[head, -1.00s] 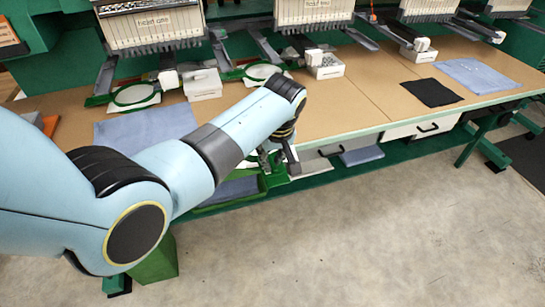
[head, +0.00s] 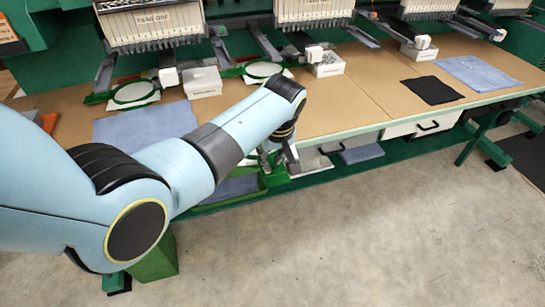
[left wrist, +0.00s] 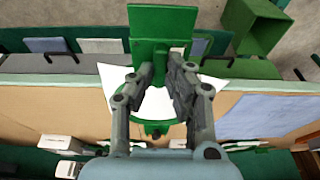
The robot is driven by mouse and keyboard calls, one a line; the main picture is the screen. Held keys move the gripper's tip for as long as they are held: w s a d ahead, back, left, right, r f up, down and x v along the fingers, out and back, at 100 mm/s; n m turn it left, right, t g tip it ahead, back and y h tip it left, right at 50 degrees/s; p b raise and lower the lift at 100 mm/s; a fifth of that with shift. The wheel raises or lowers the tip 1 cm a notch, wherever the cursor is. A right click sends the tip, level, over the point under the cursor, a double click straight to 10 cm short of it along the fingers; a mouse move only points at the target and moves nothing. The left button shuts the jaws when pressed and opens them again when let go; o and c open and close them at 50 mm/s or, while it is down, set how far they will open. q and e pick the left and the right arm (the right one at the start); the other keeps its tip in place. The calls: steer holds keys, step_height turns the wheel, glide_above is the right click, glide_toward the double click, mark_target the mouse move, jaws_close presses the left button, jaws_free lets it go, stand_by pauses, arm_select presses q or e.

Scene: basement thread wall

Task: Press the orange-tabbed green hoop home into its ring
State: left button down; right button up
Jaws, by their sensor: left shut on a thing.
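Between and below the fingers in the left wrist view, part of a green hoop (left wrist: 155,124) shows over white cloth (left wrist: 216,95). The fingers hide much of it. I cannot make out an orange tab, or how the hoop sits in its ring. In the head view the left gripper (head: 272,158) is small at the front edge, partly hidden by my own arm. My right gripper is not in view.
Two other green hoops, left (head: 134,93) and middle (head: 263,70), sit under the machine heads. White boxes (head: 202,82) and a blue cloth (head: 145,123) lie on the table (head: 320,100). A green bin (left wrist: 262,28) stands near the front.

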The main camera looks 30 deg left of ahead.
arm_select(q)
steer(key=c, duration=1.2)
jaws_free()
steer(key=shift+r, duration=0.1)
steer(key=v, duration=1.2)
steer(key=s+a+f+m+g+b, duration=0.1)
steer(key=s+f+b, duration=0.2)
steer(key=s+f, duration=0.6)
steer(key=s+a+f+m+g+b, duration=0.1)
steer(key=s+f+g+b, duration=0.15)
steer(key=s+f, duration=0.7)
steer(key=s+a+f+m+g+b, duration=0.1)
steer(key=s+f+b, duration=0.25)
steer(key=f, duration=1.05)
steer(key=shift+s+a+f+m+t+h+b, duration=0.25)
steer(key=shift+s+a+f+m+t+b, duration=0.65)
steer(key=shift+s+f, duration=2.95)
steer(key=shift+s+a+f+m+t+h+b, duration=0.2)
steer(key=shift+s+f+m+b, duration=1.25)
steer(key=shift+s+f, duration=2.45)
steer(key=shift+s+a+f+m+t+h+b, duration=0.25)
steer(key=shift+s+a+f+m+t+b, duration=0.6)
steer(key=shift+s+f, duration=3)
